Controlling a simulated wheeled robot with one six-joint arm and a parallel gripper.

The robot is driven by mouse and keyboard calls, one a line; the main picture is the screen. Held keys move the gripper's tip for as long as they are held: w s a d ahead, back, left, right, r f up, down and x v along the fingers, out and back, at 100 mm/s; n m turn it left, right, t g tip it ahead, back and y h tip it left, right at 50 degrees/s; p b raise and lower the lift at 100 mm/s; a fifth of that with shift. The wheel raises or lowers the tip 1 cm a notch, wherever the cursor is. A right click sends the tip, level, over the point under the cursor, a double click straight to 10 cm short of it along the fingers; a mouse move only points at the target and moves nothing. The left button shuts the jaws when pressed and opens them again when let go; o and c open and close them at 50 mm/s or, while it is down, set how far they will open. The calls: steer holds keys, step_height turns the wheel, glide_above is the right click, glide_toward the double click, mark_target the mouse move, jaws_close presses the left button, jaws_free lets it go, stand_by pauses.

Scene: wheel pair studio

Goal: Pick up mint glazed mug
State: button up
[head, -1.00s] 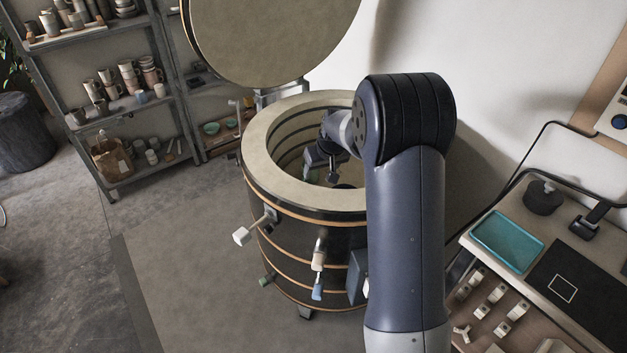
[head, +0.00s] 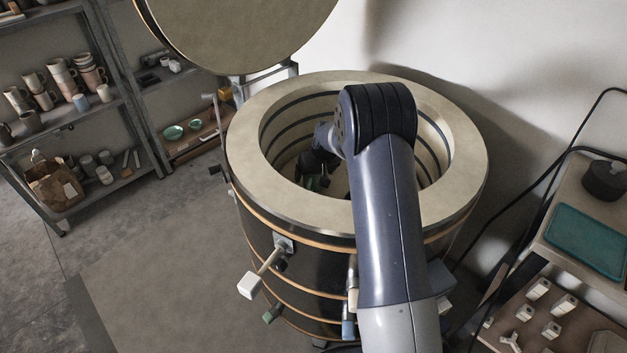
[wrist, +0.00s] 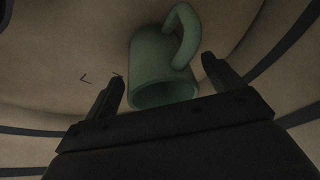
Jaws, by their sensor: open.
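The mint glazed mug (wrist: 160,62) shows in the wrist view, inside the kiln, in dim light. Its dark open mouth faces my gripper and its handle is at the upper right. My gripper (wrist: 162,88) is open, with one finger to the left of the mug and one to the right; I cannot tell whether either touches it. In the head view my arm reaches down into the round kiln (head: 250,150).
The kiln's thick pale rim and banded inner wall surround my arm. Its round lid (head: 240,30) stands raised behind. Shelves of pottery (head: 60,115) are at the left. A table with a teal tray (head: 588,242) is at the right. The floor at front left is clear.

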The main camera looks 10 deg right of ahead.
steer(key=shift+c, duration=0.4)
steer(key=c, duration=1.1)
steer(key=shift+c, duration=0.2)
